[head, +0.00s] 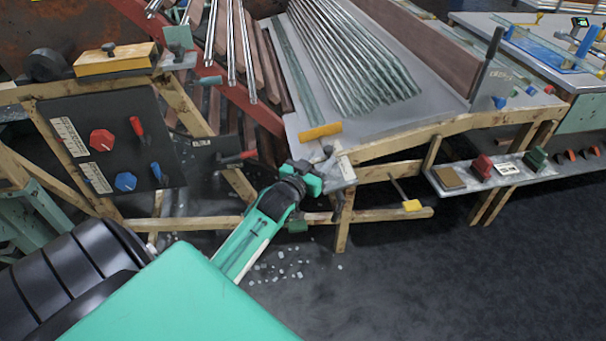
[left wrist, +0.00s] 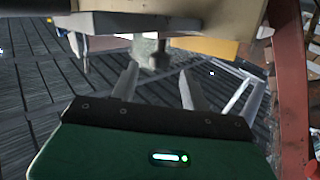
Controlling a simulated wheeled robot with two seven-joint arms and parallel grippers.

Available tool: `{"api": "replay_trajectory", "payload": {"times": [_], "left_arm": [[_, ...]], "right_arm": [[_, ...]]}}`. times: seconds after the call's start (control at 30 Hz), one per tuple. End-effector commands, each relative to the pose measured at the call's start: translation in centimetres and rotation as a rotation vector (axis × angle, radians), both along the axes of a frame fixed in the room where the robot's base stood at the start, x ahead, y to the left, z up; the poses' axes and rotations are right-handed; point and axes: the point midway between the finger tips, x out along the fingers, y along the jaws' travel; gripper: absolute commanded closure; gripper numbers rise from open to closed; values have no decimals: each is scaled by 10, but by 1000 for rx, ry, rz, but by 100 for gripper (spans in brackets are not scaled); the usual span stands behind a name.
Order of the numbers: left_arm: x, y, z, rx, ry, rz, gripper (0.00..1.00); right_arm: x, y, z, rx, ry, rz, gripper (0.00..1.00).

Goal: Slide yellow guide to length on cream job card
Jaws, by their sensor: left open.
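A yellow block (head: 320,131) lies at the near left end of the metal-topped bench (head: 305,118), below a glass strip. A second yellow block (head: 412,205) sits on a thin rod lower right; I cannot tell which is the guide. A pale job card (head: 507,168) lies on the low shelf, and two more pale cards (head: 70,137) (head: 95,178) are on the dark panel. My left gripper (head: 334,180) is by the bench's near corner. In the left wrist view its fingers (left wrist: 159,70) are apart, below a grey knobbed part (left wrist: 152,50). My right gripper is out of view.
The dark panel (head: 110,135) at left carries red and blue knobs. The low shelf (head: 490,178) at right holds coloured blocks. A wooden leg (head: 343,225) stands below the corner. The dark floor at lower right is clear.

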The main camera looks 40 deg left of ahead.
Motion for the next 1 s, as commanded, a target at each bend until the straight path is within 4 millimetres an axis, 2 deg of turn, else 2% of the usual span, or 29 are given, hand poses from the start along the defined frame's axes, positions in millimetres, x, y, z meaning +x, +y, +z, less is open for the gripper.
{"api": "replay_trajectory", "payload": {"times": [0.03, 0.3, 0.5, 0.7, 1.0], "left_arm": [[-11, -1, 1, 0, 3, 1, 54], [-57, -5, 0, 0, 3, 1, 54], [-79, -7, 0, 0, 1, 0, 54], [-87, -7, 0, 0, 1, 0, 54], [-87, -7, 0, 0, 0, 0, 54]], "right_arm": [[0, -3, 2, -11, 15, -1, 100], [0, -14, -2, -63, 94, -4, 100], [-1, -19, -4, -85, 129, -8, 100], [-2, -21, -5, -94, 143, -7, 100], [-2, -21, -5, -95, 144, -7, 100]]}}
